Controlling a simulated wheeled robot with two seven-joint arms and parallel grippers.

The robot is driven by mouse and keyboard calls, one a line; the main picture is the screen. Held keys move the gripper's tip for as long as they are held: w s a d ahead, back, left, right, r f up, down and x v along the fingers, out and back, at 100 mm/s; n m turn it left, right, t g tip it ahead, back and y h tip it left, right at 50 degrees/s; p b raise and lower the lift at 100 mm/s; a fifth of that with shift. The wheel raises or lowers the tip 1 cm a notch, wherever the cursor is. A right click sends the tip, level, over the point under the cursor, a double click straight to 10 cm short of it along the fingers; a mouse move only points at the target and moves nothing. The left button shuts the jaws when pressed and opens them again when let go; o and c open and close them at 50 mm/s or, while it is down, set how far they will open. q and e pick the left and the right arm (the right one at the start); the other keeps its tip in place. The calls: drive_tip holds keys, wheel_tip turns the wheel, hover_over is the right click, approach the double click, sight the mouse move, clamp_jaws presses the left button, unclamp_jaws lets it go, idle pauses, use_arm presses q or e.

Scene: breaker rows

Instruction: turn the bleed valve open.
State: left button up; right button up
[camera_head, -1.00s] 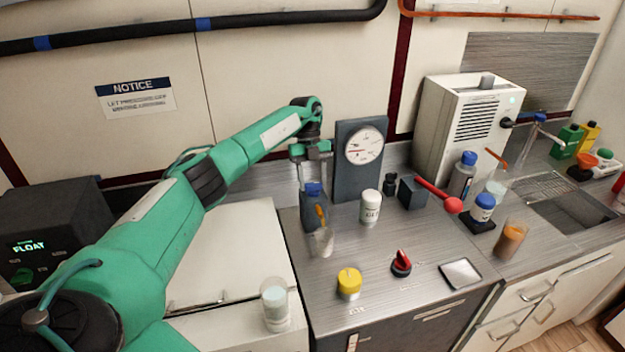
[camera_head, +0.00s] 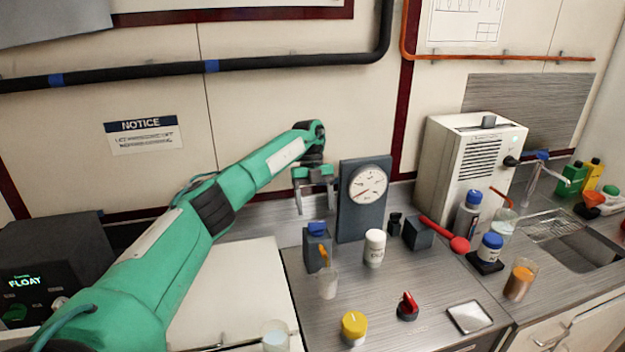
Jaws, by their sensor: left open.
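No label I can read marks the bleed valve. A dark grey block with a blue top (camera_head: 317,248) and an orange lever (camera_head: 323,254) stands on the counter, left of the gauge board. The lever hangs downward at the block's front, above a clear cup (camera_head: 327,285). My left gripper (camera_head: 316,207) is open and empty, just above the blue top and apart from it, fingers pointing down. The round gauge (camera_head: 368,184) is on a dark upright board; its needle points to the lower left. My right gripper is not in view.
A white bottle (camera_head: 374,248) and a grey box with a red lever (camera_head: 419,235) stand to the right. A yellow knob (camera_head: 354,327) and a red knob (camera_head: 408,307) sit at the front. Bare counter lies between the cup and these knobs.

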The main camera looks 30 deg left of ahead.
use_arm(q)
drive_tip(key=v, duration=0.9)
drive_tip(key=shift+r, duration=0.3)
drive_tip(key=shift+r, duration=0.1)
